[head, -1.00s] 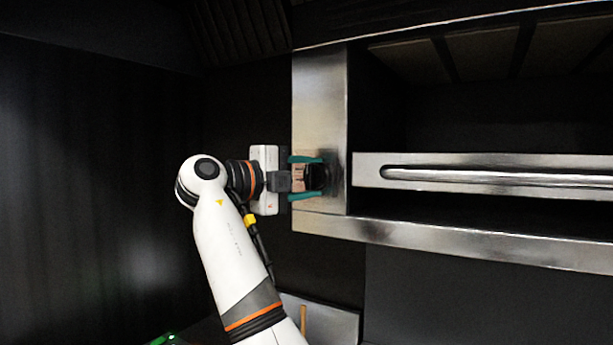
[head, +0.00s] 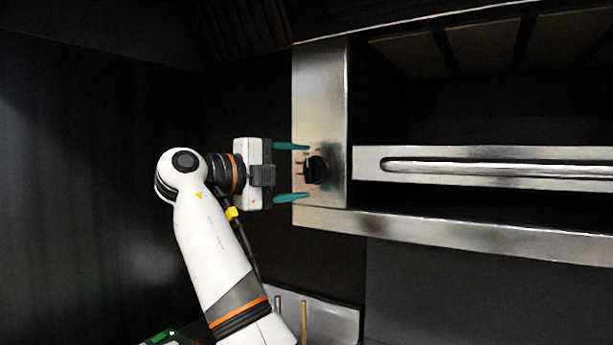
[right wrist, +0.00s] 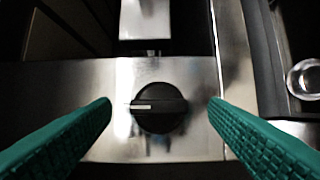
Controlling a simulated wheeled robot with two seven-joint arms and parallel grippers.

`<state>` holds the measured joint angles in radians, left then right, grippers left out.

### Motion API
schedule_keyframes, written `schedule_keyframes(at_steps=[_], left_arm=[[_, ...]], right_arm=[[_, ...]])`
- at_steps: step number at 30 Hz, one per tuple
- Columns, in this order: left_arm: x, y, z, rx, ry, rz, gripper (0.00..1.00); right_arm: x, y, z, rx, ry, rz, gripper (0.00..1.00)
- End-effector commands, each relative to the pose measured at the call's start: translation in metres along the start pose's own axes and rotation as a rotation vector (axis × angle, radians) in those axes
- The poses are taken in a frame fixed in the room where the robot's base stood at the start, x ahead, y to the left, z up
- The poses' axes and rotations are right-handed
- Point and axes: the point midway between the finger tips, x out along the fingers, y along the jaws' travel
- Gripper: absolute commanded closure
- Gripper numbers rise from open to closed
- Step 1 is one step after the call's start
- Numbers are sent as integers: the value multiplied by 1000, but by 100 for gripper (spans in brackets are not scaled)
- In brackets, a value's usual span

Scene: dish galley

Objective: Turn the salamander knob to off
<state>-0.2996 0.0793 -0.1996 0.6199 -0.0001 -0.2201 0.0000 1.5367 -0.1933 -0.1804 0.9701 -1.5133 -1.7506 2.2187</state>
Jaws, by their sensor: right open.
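The salamander knob (head: 316,170) is black and round, on the steel front panel (head: 320,90) at the left end of the salamander. In the right wrist view the knob (right wrist: 158,107) sits between the fingers, with its white pointer line running to the left in that picture. My right gripper (head: 292,172) is open, its teal fingers spread above and below the knob's level in the head view. The fingertips stand just left of the knob and apart from it. My left gripper is not in view.
A long steel handle bar (head: 490,170) crosses the salamander's dark opening right of the panel. A steel pan or tray (head: 335,318) lies below. A clear round glass item (right wrist: 305,78) shows at the right edge of the wrist view. The left side is dark and clear.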

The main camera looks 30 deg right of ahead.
Motion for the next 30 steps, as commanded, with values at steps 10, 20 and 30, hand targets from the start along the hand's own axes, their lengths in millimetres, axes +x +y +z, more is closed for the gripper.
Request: schedule_keyframes(at_steps=[10,20,30], left_arm=[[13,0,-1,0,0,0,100],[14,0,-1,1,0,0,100],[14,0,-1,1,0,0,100]], right_arm=[[-72,0,0,1,3,0,31],[-90,-1,0,1,0,-2,31],[-89,0,0,1,0,-2,31]])
